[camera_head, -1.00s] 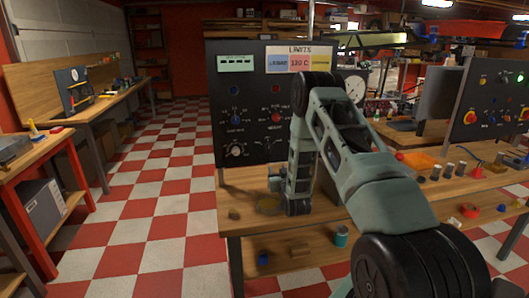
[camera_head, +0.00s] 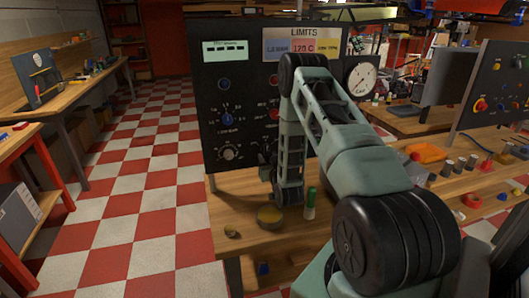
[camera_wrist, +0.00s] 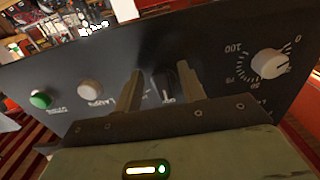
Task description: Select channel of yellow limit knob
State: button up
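The dark control panel (camera_head: 245,60) stands at the back of the bench. A blue selector knob (camera_head: 227,118) and a red knob (camera_head: 273,113) show. No yellow knob is visible; my arm covers the panel to their right. My gripper (camera_head: 267,173) is low at the panel front. In the wrist view my gripper (camera_wrist: 160,68) is open, its fingers on either side of a black knob (camera_wrist: 168,80). Contact cannot be told.
The wrist view, upside down, also shows a white dial (camera_wrist: 268,64), a white button (camera_wrist: 90,90) and a green button (camera_wrist: 40,99). A green cylinder (camera_head: 310,203) and a yellowish round dish (camera_head: 269,217) stand on the bench near my arm.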

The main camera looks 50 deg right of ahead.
jog(key=shift+w+d, duration=0.1)
jog(key=shift+w, duration=0.05)
grip_shut()
jog(key=shift+b, duration=0.35)
jog(key=shift+s+d+r+n+b, duration=0.15)
jog(key=shift+d+n+b, duration=0.1)
jog(key=shift+n+b, duration=1.5)
jog(key=shift+s+d+r+n+b, duration=0.2)
jog(key=shift+n+b, duration=1.15)
jog(key=shift+n, duration=0.85)
jog(key=shift+s+d+r+n+b, duration=0.15)
jog(key=shift+d+n+b, duration=0.1)
jog(key=shift+n+b, duration=1.5)
jog(key=shift+n, duration=0.3)
